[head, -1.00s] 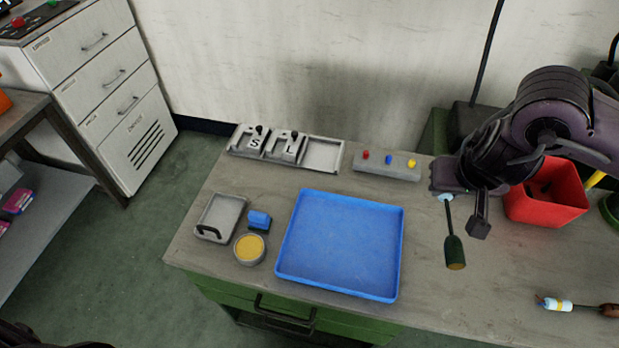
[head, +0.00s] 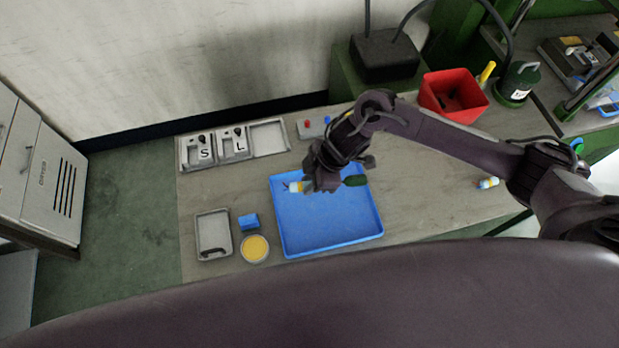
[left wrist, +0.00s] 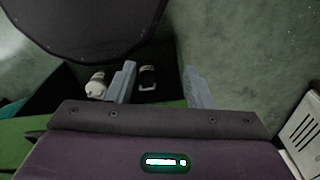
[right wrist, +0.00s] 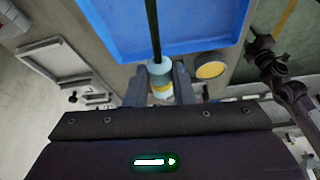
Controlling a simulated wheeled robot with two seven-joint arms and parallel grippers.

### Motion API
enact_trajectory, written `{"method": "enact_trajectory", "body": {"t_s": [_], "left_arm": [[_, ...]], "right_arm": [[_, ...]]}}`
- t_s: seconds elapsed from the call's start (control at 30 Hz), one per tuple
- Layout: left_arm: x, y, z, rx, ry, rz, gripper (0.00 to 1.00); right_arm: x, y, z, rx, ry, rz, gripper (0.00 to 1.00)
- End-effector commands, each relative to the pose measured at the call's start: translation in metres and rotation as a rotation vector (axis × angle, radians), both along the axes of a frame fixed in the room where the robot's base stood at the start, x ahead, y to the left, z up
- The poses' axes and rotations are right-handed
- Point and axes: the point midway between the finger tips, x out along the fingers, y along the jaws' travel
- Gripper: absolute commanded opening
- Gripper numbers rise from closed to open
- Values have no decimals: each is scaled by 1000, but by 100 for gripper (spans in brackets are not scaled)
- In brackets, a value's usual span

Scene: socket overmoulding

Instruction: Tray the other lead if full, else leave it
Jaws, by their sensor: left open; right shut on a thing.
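My right gripper (head: 316,184) is shut on a lead, above the blue tray (head: 330,235). The lead has a pale blue socket end with a yellow band (head: 297,187) and a dark green end (head: 355,181). In the right wrist view the socket (right wrist: 160,82) sits between the jaws, with a thin dark cable crossing the tray. Whether the moulding is full I cannot tell. A second lead, with a white, yellow and blue end (head: 488,183), lies on the bench, partly hidden by my right arm. My left gripper (left wrist: 160,85) is open and empty, out of the head view.
Fixtures marked S (head: 204,153) and L (head: 238,147) stand at the back left. A button box (head: 318,127) and red bin (head: 433,96) stand behind.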

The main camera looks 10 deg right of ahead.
Motion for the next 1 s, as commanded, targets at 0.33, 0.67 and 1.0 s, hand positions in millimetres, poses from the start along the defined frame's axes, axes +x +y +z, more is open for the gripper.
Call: {"method": "enact_trajectory", "body": {"t_s": [0.33,0.67,1.0], "left_arm": [[8,14,14,17,-10,7,48],[8,11,16,13,-11,6,48],[8,7,3,9,-11,2,48]], "right_arm": [[-16,4,-13,0,-4,122,0],[-16,4,-12,2,-4,121,0],[-16,5,-31,5,-3,122,0]]}}
